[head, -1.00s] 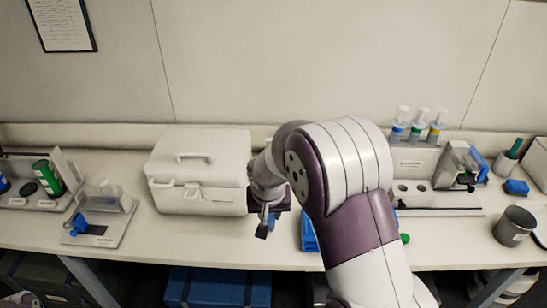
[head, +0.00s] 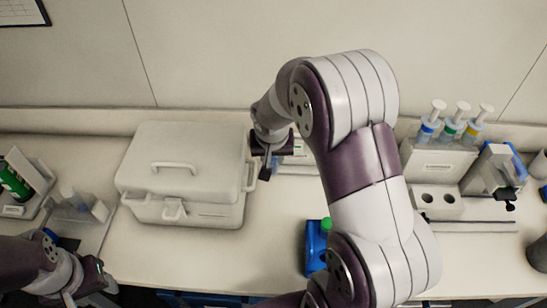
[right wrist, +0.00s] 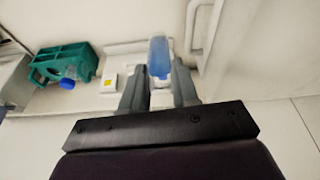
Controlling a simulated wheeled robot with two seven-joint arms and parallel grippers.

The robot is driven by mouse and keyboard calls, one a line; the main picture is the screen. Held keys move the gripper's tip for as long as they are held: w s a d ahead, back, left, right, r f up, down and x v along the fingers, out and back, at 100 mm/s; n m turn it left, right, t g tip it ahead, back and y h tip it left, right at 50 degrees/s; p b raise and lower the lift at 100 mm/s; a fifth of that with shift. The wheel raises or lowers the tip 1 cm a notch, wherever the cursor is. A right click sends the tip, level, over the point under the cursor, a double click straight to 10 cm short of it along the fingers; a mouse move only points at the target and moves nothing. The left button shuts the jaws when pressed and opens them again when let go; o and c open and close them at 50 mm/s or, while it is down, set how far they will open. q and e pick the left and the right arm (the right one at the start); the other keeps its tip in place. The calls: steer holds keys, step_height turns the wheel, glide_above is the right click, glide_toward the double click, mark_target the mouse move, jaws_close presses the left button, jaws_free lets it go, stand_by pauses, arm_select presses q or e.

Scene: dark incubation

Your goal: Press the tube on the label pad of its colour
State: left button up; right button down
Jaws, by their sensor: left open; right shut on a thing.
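My right gripper (head: 267,172) is beside the right side of the white case, partly hidden by its own arm. In the right wrist view its fingers (right wrist: 160,88) are shut on a clear tube with blue in it (right wrist: 159,58). The tube shows between the fingertips; whether it touches a surface I cannot tell. A small white pad with a yellow mark (right wrist: 108,83) lies to the left of the fingers. Other pads are hidden or unclear. My left gripper (head: 100,284) is open and empty at the lower left, near the bench's front edge.
A white case (head: 185,170) with handles stands mid-left. A blue holder with a green cap (head: 317,245) is near the front edge. A green rack (right wrist: 65,62) shows in the wrist view. Three white-topped bottles (head: 455,122) stand at the right. Bench between case and blue holder is clear.

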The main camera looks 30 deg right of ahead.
mark_target(273, 175)
step_height(273, 175, down, 4)
steer(key=shift+d+f+b, duration=0.1)
steer(key=shift+f+b, duration=0.15)
steer(key=shift+b, duration=0.5)
arm_select(q)
steer(key=p, duration=0.3)
steer(key=shift+s+a+r, duration=0.15)
steer(key=shift+s+r, duration=0.05)
steer(key=shift+s, duration=0.05)
arm_select(e)
steer(key=w+d+f, duration=0.2)
steer(key=w+d, duration=0.3)
steer(key=w, duration=0.3)
steer(key=shift+w, duration=0.3)
steer(key=shift+w+d, duration=0.4)
steer(key=shift+w, duration=0.05)
arm_select(q)
step_height(273, 175, down, 2)
steer(key=shift+f+b, duration=0.1)
steer(key=shift+b, duration=1)
arm_select(e)
steer(key=s+a, duration=0.3)
steer(key=s, duration=0.3)
steer(key=shift+a, duration=0.4)
